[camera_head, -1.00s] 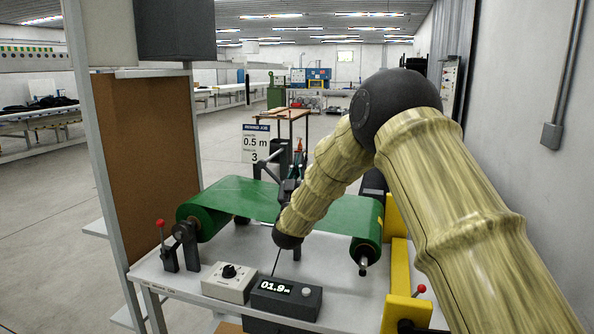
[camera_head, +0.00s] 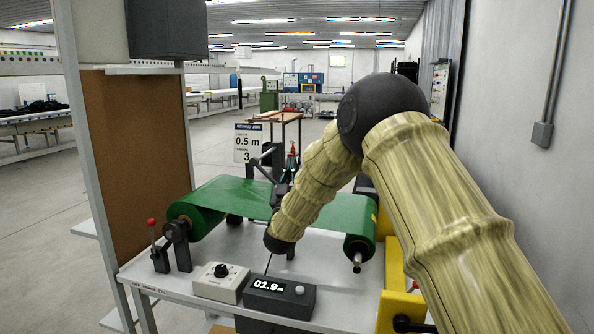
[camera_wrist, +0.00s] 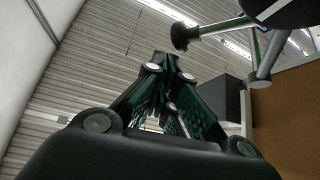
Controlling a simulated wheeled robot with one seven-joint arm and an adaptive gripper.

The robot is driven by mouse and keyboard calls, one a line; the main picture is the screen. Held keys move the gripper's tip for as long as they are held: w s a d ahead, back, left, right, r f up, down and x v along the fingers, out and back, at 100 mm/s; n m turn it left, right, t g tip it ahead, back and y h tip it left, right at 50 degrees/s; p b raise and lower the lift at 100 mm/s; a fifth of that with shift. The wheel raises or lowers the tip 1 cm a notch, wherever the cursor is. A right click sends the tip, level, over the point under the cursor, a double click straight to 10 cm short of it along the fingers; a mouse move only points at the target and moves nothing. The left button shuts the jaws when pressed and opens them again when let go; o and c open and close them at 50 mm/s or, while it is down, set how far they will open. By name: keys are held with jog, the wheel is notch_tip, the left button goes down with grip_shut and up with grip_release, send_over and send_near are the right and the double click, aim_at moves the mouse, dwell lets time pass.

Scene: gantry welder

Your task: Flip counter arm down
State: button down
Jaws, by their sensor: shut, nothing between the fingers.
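The counter arm shows in the wrist view as a pale metal bar (camera_wrist: 268,58) with a rod ending in a black knob (camera_wrist: 184,37) at the upper right. A dark round part (camera_wrist: 285,10) is cut off by the top edge. In the head view, dark bars (camera_head: 264,165) stand raised above the green sheet (camera_head: 240,197); my forearm partly hides them. My gripper (camera_wrist: 168,65) points up toward the ceiling, its fingers together and empty. The knob is just right of the fingertips in the picture; I cannot tell whether they touch. In the head view my forearm mostly hides the gripper.
The counter display (camera_head: 280,297) reads 01.9 m beside a grey dial box (camera_head: 219,282). A red-knobbed lever (camera_head: 153,240) stands at left and a yellow frame (camera_head: 394,282) at right. A brown panel (camera_head: 135,140) rises at left; a wall is close at right.

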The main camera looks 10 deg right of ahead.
jog(key=s+a+f+b, duration=0.1)
jog(key=s+a, duration=0.3)
jog(key=s, duration=0.4)
jog(key=shift+a+f, duration=0.35)
jog(key=shift+f, duration=0.15)
